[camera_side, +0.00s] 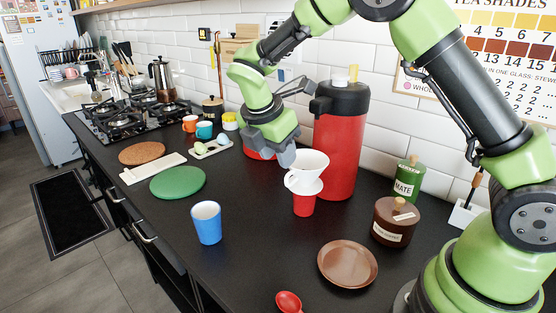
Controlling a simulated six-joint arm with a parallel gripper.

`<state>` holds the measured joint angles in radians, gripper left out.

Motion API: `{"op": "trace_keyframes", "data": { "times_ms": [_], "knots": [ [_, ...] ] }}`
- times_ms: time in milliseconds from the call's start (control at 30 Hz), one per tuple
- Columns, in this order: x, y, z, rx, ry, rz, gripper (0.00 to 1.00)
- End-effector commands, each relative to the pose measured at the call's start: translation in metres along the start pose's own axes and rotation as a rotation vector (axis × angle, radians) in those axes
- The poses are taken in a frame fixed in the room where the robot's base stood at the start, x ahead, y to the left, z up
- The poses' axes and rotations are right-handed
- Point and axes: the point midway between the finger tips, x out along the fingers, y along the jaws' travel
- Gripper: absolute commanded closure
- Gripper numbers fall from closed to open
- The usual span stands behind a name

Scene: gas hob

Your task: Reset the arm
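My gripper (286,157) hangs over the counter at the middle of the view, pointing down. Its grey fingers are close together in the picture, but I cannot tell whether they are open or shut. A white dripper (308,168) sits on a red cup (304,204) just right of and below the fingertips. I cannot tell whether the fingers touch the dripper. A red object (256,154) shows partly behind my gripper. The tall red dispenser (338,145) with a black top stands right behind the dripper.
A blue cup (207,223), a green mat (178,183) and a cork mat (142,153) lie to the left. A brown plate (347,265), a red spoon (288,301), a brown jar (395,222) and a green canister (407,182) are on the right. Tiled wall behind.

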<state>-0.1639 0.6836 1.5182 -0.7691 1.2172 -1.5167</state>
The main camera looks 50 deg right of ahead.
Motion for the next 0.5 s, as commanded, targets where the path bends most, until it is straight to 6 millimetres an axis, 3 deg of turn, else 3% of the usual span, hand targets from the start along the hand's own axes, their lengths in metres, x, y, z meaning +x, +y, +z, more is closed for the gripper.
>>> {"op": "trace_keyframes", "data": {
  "times_ms": [167, 300, 500],
  "knots": [
    [-0.030, -0.016, 0.011, 0.204, 0.072, 0.040, 0.61],
    [-0.069, -0.049, 0.023, 0.533, 0.199, 0.080, 0.61],
    [-0.111, -0.105, 0.031, 1.026, 0.423, 0.095, 0.61]
  ]
}}
